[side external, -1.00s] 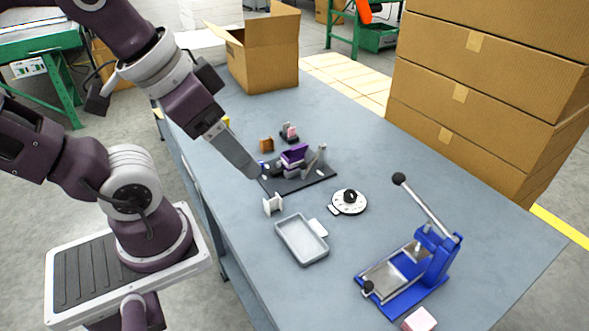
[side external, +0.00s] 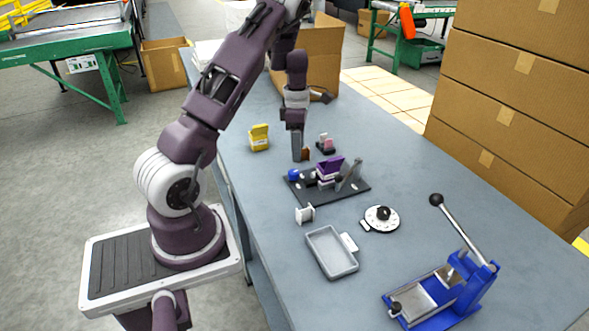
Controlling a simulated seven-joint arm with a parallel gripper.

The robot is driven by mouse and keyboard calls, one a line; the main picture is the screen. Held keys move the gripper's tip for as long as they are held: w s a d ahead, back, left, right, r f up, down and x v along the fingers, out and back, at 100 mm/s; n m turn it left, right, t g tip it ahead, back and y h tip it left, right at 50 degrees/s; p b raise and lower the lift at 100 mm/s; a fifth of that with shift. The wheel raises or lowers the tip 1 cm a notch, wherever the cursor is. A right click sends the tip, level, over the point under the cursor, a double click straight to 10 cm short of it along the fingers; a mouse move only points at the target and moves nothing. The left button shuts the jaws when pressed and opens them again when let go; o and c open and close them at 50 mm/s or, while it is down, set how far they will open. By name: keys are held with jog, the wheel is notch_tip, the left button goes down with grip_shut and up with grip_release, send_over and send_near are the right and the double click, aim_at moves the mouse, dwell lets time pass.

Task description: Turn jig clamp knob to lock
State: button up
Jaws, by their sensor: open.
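A dark jig plate (side external: 335,192) lies on the grey-blue table and bears an open purple carton (side external: 330,168) and a grey upright post (side external: 350,176). A round blue knob (side external: 293,174) is at its left end; its turn position is too small to read. My gripper (side external: 297,158) points straight down just behind and above this knob, apart from it. It is open and empty, seen nearly edge-on, so the gap between the fingers does not show. A brown block (side external: 306,154) is partly hidden behind the fingertips.
A white dial with a black knob (side external: 383,213), a grey tray (side external: 331,252), a small white holder (side external: 305,214) and a blue lever press (side external: 450,290) stand nearer the camera. A yellow holder (side external: 259,138) and a pink-topped item (side external: 326,144) stand behind the jig.

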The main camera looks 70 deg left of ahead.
aim_at(294, 172)
jog(key=f, duration=0.1)
jog(key=a+f, duration=0.1)
jog(key=n, duration=0.1)
jog(key=shift+s+a+f, duration=0.25)
jog(key=shift+s+f, duration=0.15)
notch_tip(294, 172, down, 6)
jog(key=shift+d+r, duration=0.1)
jog(key=shift+d, duration=0.05)
grip_shut()
